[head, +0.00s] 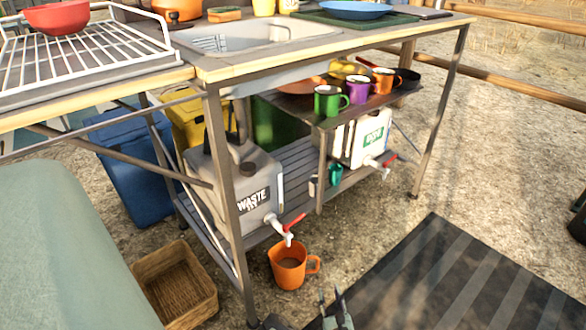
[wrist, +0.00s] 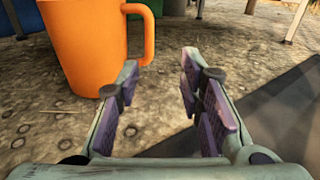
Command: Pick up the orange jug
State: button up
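The orange jug (head: 288,266) stands upright on the sandy ground, below the red-handled tap of the grey waste container (head: 243,190). Its handle points right. In the wrist view the jug (wrist: 82,45) is at the upper left, with its handle close to the left finger. My gripper (wrist: 158,100) is open and empty, with bare ground between its fingers. It also shows at the bottom of the head view (head: 338,306), in front of the jug and to its right. The jug is not between the fingers.
A metal-framed table (head: 222,68) stands over the jug, with a leg just to its left. A wicker basket (head: 176,284) is at lower left. A dark striped mat (head: 450,275) lies at right. Mugs, including a green mug (head: 328,101), stand on the raised shelf.

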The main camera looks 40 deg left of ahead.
aim_at(318, 266)
jog(key=shift+s+a+f+m, duration=0.3)
jog(key=shift+s+a, duration=0.15)
jog(key=shift+a, duration=0.45)
jog(key=b+x, duration=0.2)
jog(key=x, duration=0.2)
jog(key=shift+w+a+r, duration=0.15)
jog(key=shift+w+a, duration=0.1)
jog(key=shift+w, duration=0.05)
jog(key=b+x, duration=0.1)
jog(key=x, duration=0.2)
jog(key=b+x, duration=0.1)
jog(key=x, duration=0.1)
jog(key=shift+a+r+b, duration=0.15)
jog(key=shift+r+b, duration=0.15)
jog(key=shift+c, duration=0.5)
grip_shut()
jog(key=shift+r, duration=0.1)
